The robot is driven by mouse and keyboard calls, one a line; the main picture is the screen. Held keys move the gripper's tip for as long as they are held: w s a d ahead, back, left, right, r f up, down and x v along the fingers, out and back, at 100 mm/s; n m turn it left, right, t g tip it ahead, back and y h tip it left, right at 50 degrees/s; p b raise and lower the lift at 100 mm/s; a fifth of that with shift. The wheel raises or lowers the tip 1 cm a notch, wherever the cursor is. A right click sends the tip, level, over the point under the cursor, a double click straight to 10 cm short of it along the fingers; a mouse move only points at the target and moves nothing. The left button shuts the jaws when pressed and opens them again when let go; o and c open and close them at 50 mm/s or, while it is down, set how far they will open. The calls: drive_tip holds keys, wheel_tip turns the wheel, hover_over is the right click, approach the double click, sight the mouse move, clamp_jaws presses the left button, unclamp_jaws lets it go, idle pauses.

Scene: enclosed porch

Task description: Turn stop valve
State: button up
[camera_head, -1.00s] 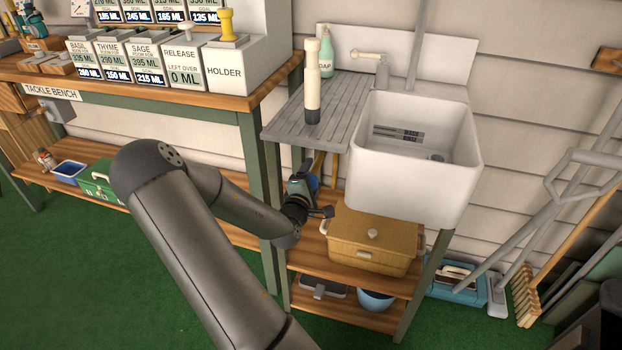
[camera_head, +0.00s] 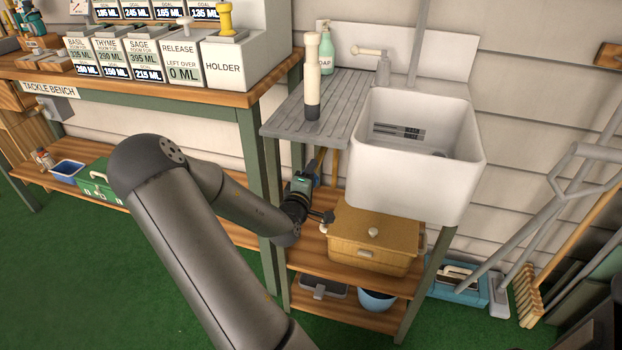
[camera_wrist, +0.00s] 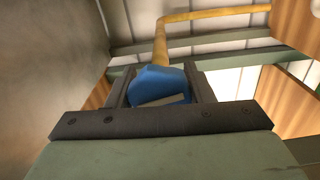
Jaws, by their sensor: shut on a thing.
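The stop valve's blue handle (camera_wrist: 158,80) shows in the wrist view between the two dark fingers of my gripper (camera_wrist: 160,92). The fingers are shut on it, one on each side. A yellow pipe (camera_wrist: 161,45) rises behind the handle and bends right. In the head view my gripper (camera_head: 312,174) is under the left side of the ribbed drainboard (camera_head: 318,112), beside the green leg. The handle is mostly hidden there. A bit of yellow pipe (camera_head: 334,166) shows behind the gripper.
The white sink (camera_head: 412,185) is to the right and above. A lidded wicker box (camera_head: 372,248) stands on the wooden shelf just below and right of my gripper. Green legs and shelf edges crowd the space. The tackle bench (camera_head: 150,100) is at left.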

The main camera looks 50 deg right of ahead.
drive_tip(key=shift+m+b, duration=0.5)
drive_tip(key=shift+m, duration=0.6)
drive_tip(key=o, duration=1)
drive_tip(key=shift+c, duration=0.2)
drive_tip(key=shift+a, duration=0.15)
drive_tip(key=p+v, duration=1.2)
drive_tip(key=v, duration=0.5)
